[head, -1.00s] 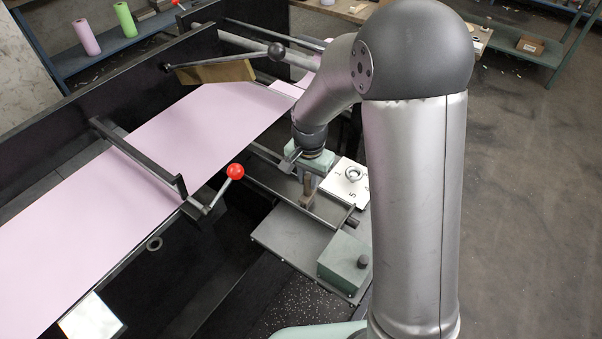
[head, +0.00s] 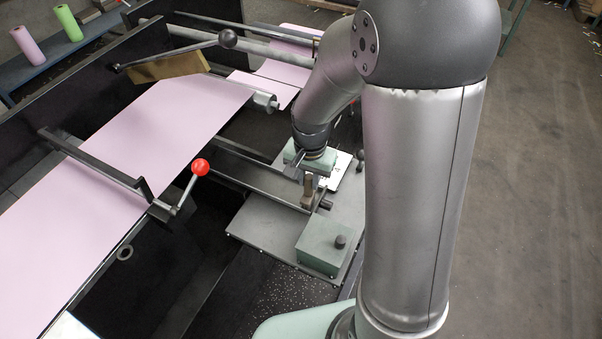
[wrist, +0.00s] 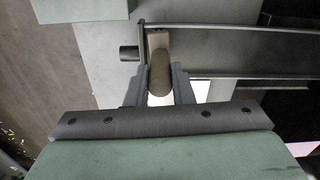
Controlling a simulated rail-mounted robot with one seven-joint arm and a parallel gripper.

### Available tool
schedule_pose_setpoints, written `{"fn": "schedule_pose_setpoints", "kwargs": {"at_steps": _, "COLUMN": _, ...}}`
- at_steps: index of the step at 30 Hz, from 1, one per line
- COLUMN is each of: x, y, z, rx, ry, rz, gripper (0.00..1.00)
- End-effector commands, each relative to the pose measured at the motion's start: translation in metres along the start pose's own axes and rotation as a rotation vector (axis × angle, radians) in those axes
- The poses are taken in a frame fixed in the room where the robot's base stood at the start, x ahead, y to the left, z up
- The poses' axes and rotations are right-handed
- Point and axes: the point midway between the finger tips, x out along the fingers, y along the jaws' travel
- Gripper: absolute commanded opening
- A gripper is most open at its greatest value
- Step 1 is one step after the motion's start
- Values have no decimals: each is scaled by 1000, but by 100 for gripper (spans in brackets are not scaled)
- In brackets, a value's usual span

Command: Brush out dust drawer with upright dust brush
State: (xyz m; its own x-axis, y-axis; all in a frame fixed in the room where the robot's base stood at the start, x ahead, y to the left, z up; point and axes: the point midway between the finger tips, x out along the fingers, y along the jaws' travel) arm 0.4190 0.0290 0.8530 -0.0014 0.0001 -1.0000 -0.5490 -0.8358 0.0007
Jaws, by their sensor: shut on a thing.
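My gripper (wrist: 158,84) is shut on the dust brush (wrist: 158,72), whose tan, rounded handle stands upright between the fingers. In the head view the brush (head: 308,190) shows below my gripper (head: 310,170). The dust drawer (wrist: 240,50) is a long grey tray running to the right in the wrist view; it also shows in the head view (head: 250,178). The brush is at the drawer's handle end, close beside the end plate (wrist: 143,48). A dark round knob (wrist: 128,52) sticks out from that plate. The bristles are hidden, so contact with the drawer floor cannot be told.
A green box with a black knob (head: 322,246) sits on the grey plate (head: 262,232) near the drawer. A white plate (head: 340,165) lies behind my gripper. A red-balled lever (head: 200,167) and pink web (head: 90,205) are to the left.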

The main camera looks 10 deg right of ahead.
Motion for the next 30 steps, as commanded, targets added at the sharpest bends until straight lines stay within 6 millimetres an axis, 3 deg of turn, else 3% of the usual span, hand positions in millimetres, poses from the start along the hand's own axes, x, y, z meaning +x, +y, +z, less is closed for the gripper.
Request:
{"fn": "schedule_pose_setpoints", "kwargs": {"at_steps": 3, "x": -27, "y": -1, "z": -1, "rx": 0, "ry": 5, "rz": -4, "gripper": 0}}
{"fn": "schedule_pose_setpoints", "kwargs": {"at_steps": 19, "x": -72, "y": 0, "z": -2, "rx": 5, "ry": 2, "rz": -2, "gripper": 0}}
{"fn": "schedule_pose_setpoints", "kwargs": {"at_steps": 30, "x": -81, "y": 1, "z": -2, "rx": 6, "ry": 1, "rz": -1, "gripper": 0}}
